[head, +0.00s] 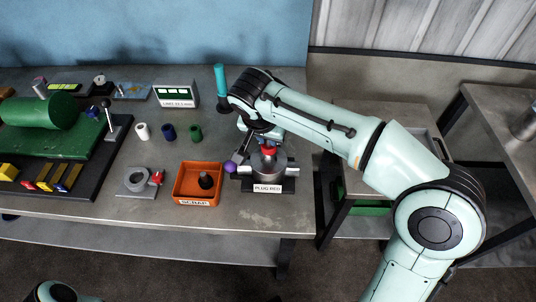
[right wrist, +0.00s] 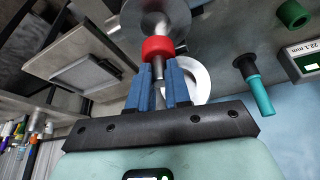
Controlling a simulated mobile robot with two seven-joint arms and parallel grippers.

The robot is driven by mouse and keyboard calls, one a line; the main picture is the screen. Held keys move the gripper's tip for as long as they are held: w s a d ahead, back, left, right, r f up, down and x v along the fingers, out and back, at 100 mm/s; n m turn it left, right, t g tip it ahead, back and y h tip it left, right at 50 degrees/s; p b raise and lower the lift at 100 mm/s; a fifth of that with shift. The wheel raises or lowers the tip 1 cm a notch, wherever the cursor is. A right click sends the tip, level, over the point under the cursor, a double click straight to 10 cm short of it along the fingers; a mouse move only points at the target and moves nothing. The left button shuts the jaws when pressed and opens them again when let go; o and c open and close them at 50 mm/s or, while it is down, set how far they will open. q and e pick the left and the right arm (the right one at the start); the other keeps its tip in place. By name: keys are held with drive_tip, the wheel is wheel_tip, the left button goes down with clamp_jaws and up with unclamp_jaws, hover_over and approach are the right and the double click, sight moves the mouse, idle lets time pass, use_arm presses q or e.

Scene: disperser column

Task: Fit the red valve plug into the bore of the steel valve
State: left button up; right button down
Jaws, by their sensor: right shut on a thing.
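The steel valve (head: 270,166) stands near the table's right end, behind a "PLUG RED" label, with a purple ball handle (head: 231,167) at its left. The red valve plug (head: 268,150) shows above the valve, under my right gripper. In the right wrist view the red plug (right wrist: 157,48) is at the tips of the blue fingers of my right gripper (right wrist: 158,80), which is shut on it. A grey steel round part (right wrist: 152,14) lies just beyond the plug. I cannot tell whether the plug is in the bore. My left gripper is out of view.
An orange scrap tray (head: 178,197) holding a black part stands left of the valve. A grey block with a ring (head: 136,181) is farther left. White, blue and green cylinders (head: 195,132) stand behind. A teal-handled tool (head: 220,80) stands close to my right arm.

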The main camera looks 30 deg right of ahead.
sight(267, 149)
drive_tip(key=shift+f+b, duration=0.35)
drive_tip(key=shift+f, duration=2.7)
drive_tip(key=c, duration=1.1)
unclamp_jaws()
drive_tip(key=shift+r, duration=0.2)
drive_tip(key=p+v, duration=0.1)
drive_tip(key=v, duration=1)
drive_tip(key=shift+s+a+r, duration=0.2)
drive_tip(key=shift+r, duration=0.1)
